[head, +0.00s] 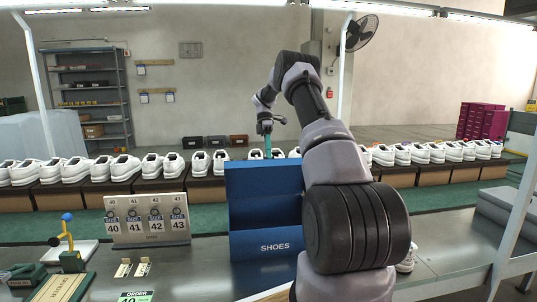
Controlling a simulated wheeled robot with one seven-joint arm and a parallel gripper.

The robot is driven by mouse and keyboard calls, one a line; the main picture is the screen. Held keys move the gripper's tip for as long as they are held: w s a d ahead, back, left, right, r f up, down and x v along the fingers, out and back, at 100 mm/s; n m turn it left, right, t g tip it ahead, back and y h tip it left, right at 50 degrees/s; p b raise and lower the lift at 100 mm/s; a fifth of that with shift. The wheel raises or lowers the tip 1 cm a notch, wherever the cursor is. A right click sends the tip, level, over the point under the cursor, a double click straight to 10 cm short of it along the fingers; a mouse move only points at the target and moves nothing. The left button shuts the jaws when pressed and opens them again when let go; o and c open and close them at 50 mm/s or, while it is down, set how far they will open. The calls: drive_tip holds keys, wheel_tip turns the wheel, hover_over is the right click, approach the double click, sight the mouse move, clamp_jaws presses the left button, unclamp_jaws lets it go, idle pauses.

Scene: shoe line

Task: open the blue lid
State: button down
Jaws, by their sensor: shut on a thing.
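The blue shoe box (268,246), marked SHOES on its front, stands on the grey bench. Its blue lid (262,180) is raised at the back of the box, above the darker opening. My gripper (267,146) is at the lid's upper edge, shut on a narrow teal piece that rises there and looks like part of the lid. The fingertips are small in the picture, and their exact contact is hard to see. My arm hides the right side of the box.
A size board (147,219) stands left of the box. White shoes (122,167) line the conveyor behind. A small blue-knobbed stand (67,235) is at the far left. One white shoe (405,262) shows partly behind my arm.

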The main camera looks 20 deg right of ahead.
drive_tip(key=c, duration=1)
unclamp_jaws()
drive_tip(key=shift+r, duration=0.1)
drive_tip(key=v, duration=0.7)
drive_tip(key=shift+w+r, duration=0.1)
drive_tip(key=shift+r, duration=0.05)
